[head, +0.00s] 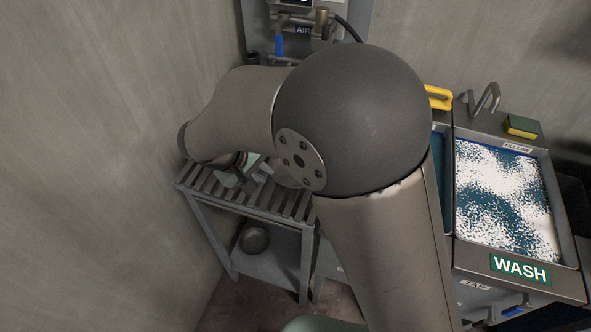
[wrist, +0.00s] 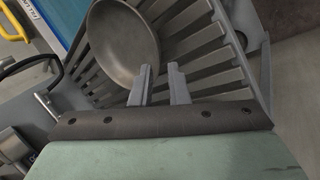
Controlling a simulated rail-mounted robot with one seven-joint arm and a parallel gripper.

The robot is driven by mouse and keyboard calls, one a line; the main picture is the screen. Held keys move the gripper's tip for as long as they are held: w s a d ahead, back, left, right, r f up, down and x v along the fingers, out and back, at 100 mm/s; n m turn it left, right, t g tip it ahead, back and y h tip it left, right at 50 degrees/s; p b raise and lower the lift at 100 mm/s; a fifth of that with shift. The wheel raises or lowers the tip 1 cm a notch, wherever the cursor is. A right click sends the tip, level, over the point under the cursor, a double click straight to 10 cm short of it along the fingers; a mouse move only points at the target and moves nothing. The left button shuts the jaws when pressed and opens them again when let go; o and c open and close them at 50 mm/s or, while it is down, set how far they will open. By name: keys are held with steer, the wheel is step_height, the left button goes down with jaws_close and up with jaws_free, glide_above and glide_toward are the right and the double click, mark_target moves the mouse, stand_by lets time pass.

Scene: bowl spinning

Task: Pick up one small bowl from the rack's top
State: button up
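A small round grey-brown metal bowl (wrist: 122,42) sits on the rack's slatted top in the wrist view, its hollow inside facing the camera. My gripper (wrist: 159,70) is open, with a gap between its two fingers. The left finger overlaps the bowl's lower right rim in the picture; the right finger is over the slats. I cannot tell whether the finger touches the bowl or the rim lies between the fingers. In the head view the rack (head: 205,188) stands at the left by the wall. My arm hides most of its top and the bowl there.
Another bowl (head: 255,240) is on the rack's lower shelf. To the right is a sink (head: 505,205) with foamy blue water and a WASH label (head: 520,269). A yellow-green sponge (head: 522,126) lies behind it. Walls bound the rack's left side.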

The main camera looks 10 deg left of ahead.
steer(key=shift+d+p+x, duration=0.15)
steer(key=shift+p+x, duration=0.2)
steer(key=shift+x, duration=1)
steer(key=shift+d+p+x, duration=0.15)
steer(key=shift+p+x, duration=0.2)
steer(key=shift+x, duration=1.05)
steer(key=shift+s+r, duration=0.1)
steer(key=shift+r, duration=0.05)
jaws_close()
steer(key=shift+r, duration=0.1)
